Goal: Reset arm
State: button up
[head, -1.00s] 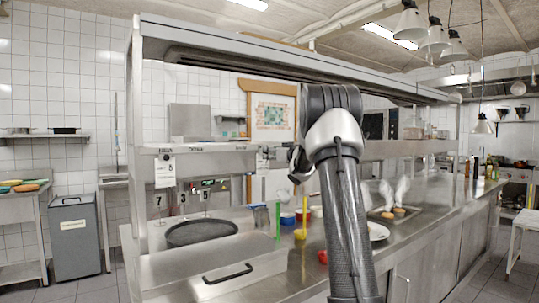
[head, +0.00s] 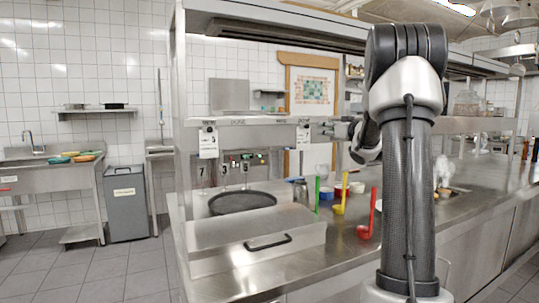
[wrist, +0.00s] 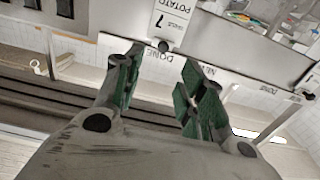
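My arm rises at the right of the head view and bends over at the top. My gripper (head: 335,130) is small there, pointing left in front of the steel counter's overhead shelf. In the wrist view its two fingers (wrist: 156,92) with green pads stand apart, with nothing between them. The wrist picture is tilted and shows a label card reading "POTATO" (wrist: 172,20) beyond the fingertips, on a shelf edge marked "DONE" and "NEW". No object is held.
The steel counter (head: 250,258) carries a round dark pan (head: 242,202), a green utensil (head: 317,195), a yellow ladle (head: 339,195) and a red ladle (head: 365,230). A grey bin (head: 125,205) and a sink unit (head: 50,190) stand left. The tiled floor (head: 70,268) at front left is clear.

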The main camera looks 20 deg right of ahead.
jog(key=s+a+m+g+h, duration=0.3)
jog(key=s+a+g+h, duration=0.15)
jog(key=s+a, duration=0.55)
jog(key=s+a+f+n+g+y, duration=0.1)
jog(key=s+a+f+g, duration=0.2)
jog(key=s, duration=0.7)
jog(key=s+a+f+g+y, duration=0.1)
jog(key=s+a+f+g, duration=0.2)
jog(key=s+a+f, duration=0.4)
jog(key=s+a+f+n+g+y, duration=0.1)
jog(key=s+a+f, duration=0.5)
jog(key=s, duration=0.8)
notch_tip(320, 180, down, 2)
jog(key=shift+s+f+n+g+y, duration=0.25)
jog(key=shift+g+y, duration=0.2)
jog(key=shift+g, duration=0.7)
jog(key=shift+w+r, duration=0.1)
